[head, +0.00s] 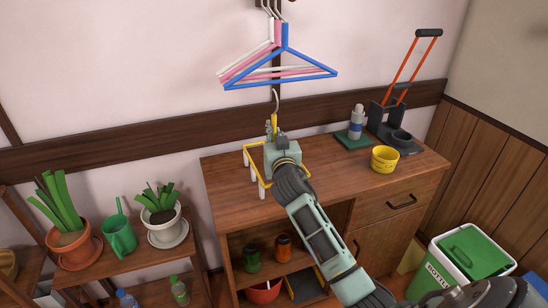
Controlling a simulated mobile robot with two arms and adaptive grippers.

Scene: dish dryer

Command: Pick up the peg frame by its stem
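The peg frame (258,168) is a yellow rectangular frame with white pegs hanging down. It is at the left end of the wooden cabinet top, and its grey hook (275,97) rises above my gripper. My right gripper (271,124) reaches over the frame from the lower right, with its fingers at the stem below the hook. Its body hides most of the stem and part of the frame. I cannot tell whether the fingers are closed on the stem. My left gripper is not in view.
Hangers (280,65) hang on the wall above. A yellow cup (384,159), a bottle (356,122) on a green pad and a black stand with orange rails (398,75) occupy the cabinet's right side. The cabinet top (330,180) is clear in the middle. Potted plants (70,230) stand left.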

